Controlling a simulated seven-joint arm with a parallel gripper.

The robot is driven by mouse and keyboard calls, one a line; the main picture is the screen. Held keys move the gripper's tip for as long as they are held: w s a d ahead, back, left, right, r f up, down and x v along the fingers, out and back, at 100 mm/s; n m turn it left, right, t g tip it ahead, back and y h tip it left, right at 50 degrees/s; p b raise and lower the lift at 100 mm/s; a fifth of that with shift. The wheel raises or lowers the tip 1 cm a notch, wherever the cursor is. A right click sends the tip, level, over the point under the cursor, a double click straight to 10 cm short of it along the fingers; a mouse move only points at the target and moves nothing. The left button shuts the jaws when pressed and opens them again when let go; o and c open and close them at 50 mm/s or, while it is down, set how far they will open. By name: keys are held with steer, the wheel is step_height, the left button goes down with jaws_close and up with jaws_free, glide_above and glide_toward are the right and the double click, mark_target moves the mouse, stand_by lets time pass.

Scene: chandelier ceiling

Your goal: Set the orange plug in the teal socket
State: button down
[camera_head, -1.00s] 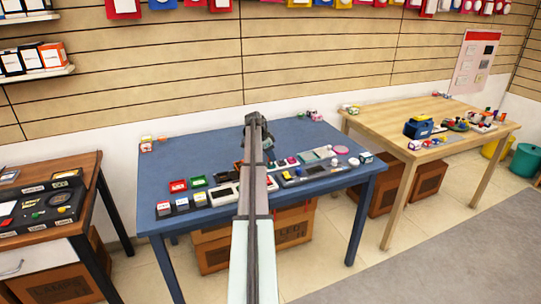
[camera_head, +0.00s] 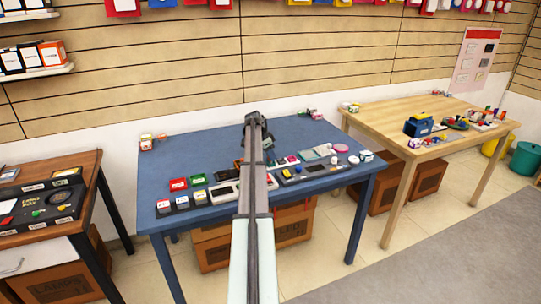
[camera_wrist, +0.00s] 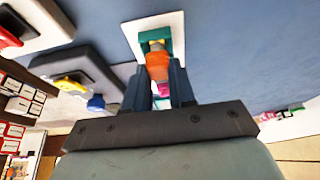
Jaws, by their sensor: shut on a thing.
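The orange plug (camera_wrist: 158,66) is between the two fingers of my gripper (camera_wrist: 160,84) in the wrist view, and the fingers are shut on it. Its far, paler end lies at the teal socket (camera_wrist: 168,34), which sits on a white base plate (camera_wrist: 143,26). The plug's end overlaps the socket in the picture; I cannot tell how deep it sits or whether it only touches. In the head view my arm covers the gripper, the plug and the socket.
In the wrist view a dark grey block with a yellow part (camera_wrist: 70,84) and a blue knob (camera_wrist: 96,103) stands left of the gripper.

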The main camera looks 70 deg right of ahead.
steer(key=shift+f, duration=0.2)
stand_by(0.3)
steer(key=shift+c, duration=2.4)
jaws_free()
steer(key=shift+r, duration=0.1)
steer(key=shift+r, duration=3.7)
